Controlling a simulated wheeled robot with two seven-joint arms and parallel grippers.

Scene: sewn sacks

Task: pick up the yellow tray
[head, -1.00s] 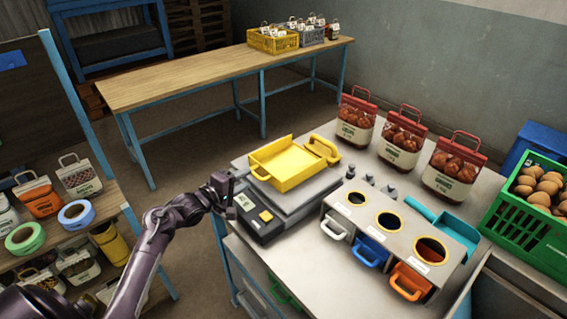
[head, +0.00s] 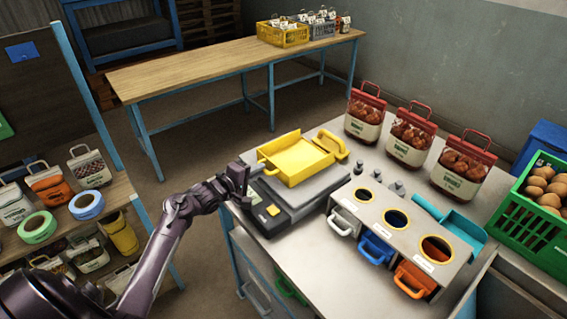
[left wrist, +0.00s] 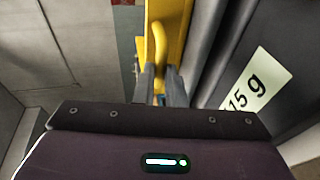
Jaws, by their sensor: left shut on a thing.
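The yellow tray (head: 297,163) is on the grey platform of the bench scale (head: 273,207), its loop handle facing my left arm. I cannot tell whether it is lifted at all. My left gripper (head: 252,178) is at that handle. In the left wrist view, the fingers of my left gripper (left wrist: 161,88) are closed on the handle of the yellow tray (left wrist: 158,42), and a label reading "15 g" shows at the right. The fingertips are small and partly hidden in the head view. My right gripper is out of view.
A yellow scoop-like piece (head: 332,145) lies behind the tray. Several red-topped sacks (head: 411,135) stand along the far side. A grey bin unit (head: 395,228) with coloured handles is to the right. A shelf (head: 115,195) stands at the left.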

